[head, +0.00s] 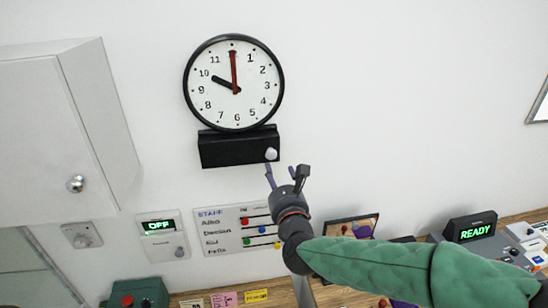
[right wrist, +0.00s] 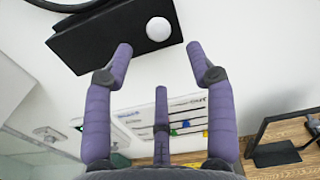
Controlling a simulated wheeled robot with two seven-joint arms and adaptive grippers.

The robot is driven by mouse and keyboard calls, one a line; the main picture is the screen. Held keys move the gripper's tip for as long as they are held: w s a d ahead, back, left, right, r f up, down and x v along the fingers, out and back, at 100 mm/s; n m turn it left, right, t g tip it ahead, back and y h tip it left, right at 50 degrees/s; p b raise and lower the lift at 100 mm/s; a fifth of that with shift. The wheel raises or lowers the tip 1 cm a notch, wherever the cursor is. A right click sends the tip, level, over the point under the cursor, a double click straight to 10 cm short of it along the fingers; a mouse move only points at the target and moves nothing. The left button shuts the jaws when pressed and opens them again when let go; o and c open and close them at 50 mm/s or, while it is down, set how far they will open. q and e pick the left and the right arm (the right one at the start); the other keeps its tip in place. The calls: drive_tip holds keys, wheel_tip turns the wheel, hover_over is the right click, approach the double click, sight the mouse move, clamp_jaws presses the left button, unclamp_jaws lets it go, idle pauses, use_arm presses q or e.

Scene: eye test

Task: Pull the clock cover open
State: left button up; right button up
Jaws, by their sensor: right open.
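A round wall clock (head: 210,75) with a black rim shows a white face with black numbers, a black hand and a red hand. Below it is a black box-shaped cover (head: 228,151) with a white round knob (head: 271,154) at its right end. In the right wrist view the black cover (right wrist: 100,38) and the white knob (right wrist: 158,29) lie just beyond the fingertips. My right gripper (head: 280,168) is open and empty, just below the knob and apart from it. Its purple fingers (right wrist: 160,62) are spread in the right wrist view. My left gripper is not in view.
A white cabinet (head: 40,130) with a round knob hangs at the left. A panel reading OFF (head: 160,226) and a staff board (head: 225,222) are on the wall below. A desk at the bottom right holds a READY display (head: 472,228) and a dark frame (head: 335,229).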

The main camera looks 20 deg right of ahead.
sight(272, 157)
drive_tip(key=p+x, duration=0.2)
drive_tip(key=x, duration=0.6)
clamp_jaws()
